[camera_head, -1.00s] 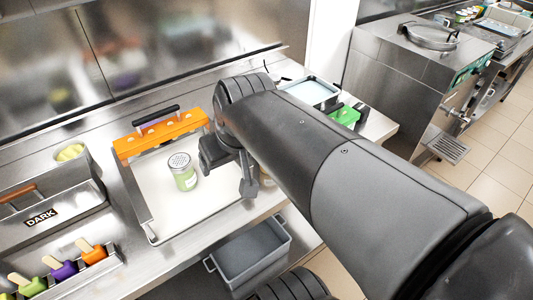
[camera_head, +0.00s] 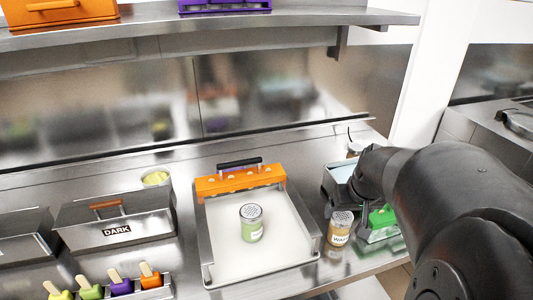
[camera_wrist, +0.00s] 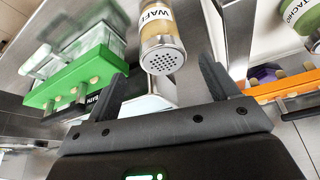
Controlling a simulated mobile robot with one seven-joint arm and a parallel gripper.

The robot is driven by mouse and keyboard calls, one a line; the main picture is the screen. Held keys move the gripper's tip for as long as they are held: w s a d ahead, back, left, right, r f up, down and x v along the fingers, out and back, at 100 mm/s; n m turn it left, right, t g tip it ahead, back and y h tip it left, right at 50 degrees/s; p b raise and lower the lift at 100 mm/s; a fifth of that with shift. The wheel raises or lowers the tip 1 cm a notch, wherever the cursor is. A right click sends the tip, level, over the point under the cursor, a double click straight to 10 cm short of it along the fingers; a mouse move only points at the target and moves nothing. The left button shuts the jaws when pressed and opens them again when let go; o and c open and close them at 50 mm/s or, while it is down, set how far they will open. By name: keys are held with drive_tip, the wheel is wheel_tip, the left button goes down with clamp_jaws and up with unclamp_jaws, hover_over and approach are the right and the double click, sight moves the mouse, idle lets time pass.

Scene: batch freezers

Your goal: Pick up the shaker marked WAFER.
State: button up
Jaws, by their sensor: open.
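The WAFER shaker (camera_head: 340,229) is a clear jar of tan contents with a perforated metal lid. It stands upright on the steel counter, just right of the shallow tray. In the wrist view the WAFER shaker (camera_wrist: 160,32) shows its label and lid ahead of and between my fingers. My gripper (camera_wrist: 165,78) is open and empty, with a finger to each side of the lid's line. In the head view my gripper (camera_head: 343,200) is close behind and above the shaker, partly hidden by my own arm. I cannot tell whether it touches the lid.
A green-filled shaker (camera_head: 251,223) stands in the white tray with an orange-handled frame (camera_head: 240,181). A DARK bin (camera_head: 117,222) and popsicles are at left. A shelf (camera_head: 200,32) hangs above.

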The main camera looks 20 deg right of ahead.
sight(342, 215)
drive_tip(key=shift+w+x, duration=0.15)
drive_tip(key=shift+x, duration=1.1)
drive_tip(key=shift+w+x, duration=0.1)
drive_tip(key=shift+x, duration=1.2)
drive_tip(key=shift+a+r, duration=0.1)
drive_tip(key=shift+a, duration=0.05)
drive_tip(key=shift+c, duration=0.3)
drive_tip(key=c, duration=1.1)
